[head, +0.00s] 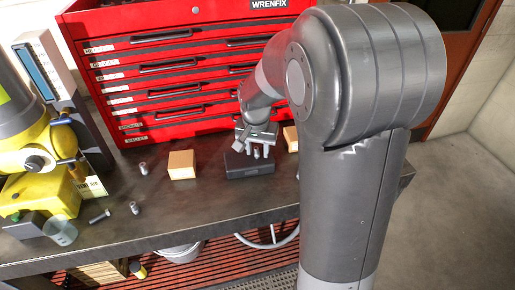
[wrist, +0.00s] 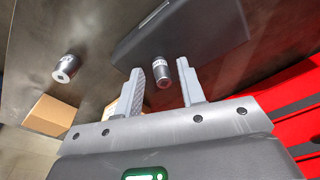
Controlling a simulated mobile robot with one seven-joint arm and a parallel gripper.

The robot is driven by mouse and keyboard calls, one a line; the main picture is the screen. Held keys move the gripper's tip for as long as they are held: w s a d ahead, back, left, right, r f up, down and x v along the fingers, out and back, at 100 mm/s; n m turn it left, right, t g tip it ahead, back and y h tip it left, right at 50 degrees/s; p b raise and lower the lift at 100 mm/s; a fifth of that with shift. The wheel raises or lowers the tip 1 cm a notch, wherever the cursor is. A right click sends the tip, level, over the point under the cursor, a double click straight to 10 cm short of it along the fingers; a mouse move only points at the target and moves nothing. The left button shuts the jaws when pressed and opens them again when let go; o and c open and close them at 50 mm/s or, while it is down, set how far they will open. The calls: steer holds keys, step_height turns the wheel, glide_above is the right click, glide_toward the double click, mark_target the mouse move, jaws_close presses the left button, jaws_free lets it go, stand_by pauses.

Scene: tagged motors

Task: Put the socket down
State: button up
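A small grey metal socket (wrist: 162,74) with a light label band shows between my fingertips in the wrist view. A gap shows between it and the right finger; whether it touches the left one I cannot tell. My gripper (wrist: 161,68) is open around it, fingers apart. In the head view my gripper (head: 257,152) points down over a dark flat case (head: 248,166) on the workbench (head: 205,213). The dark case (wrist: 190,28) lies right beside the socket in the wrist view. Whether the socket rests on a surface is unclear.
Another labelled socket (wrist: 66,68) stands left in the wrist view. A red tool chest (head: 170,75) stands behind.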

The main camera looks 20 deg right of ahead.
mark_target(257, 160)
steer(key=shift+r, duration=0.1)
step_height(257, 160, up, 11)
steer(key=s, duration=0.1)
steer(key=s+r+n+t, duration=0.1)
steer(key=s+n+t, duration=0.1)
steer(key=s, duration=0.8)
steer(key=s+r+n+t, duration=0.2)
steer(key=s+n, duration=0.1)
steer(key=s, duration=0.8)
steer(key=shift+a+n+y, duration=0.3)
steer(key=shift+a, duration=0.1)
steer(key=shift+o, duration=0.2)
steer(key=shift+o, duration=1.2)
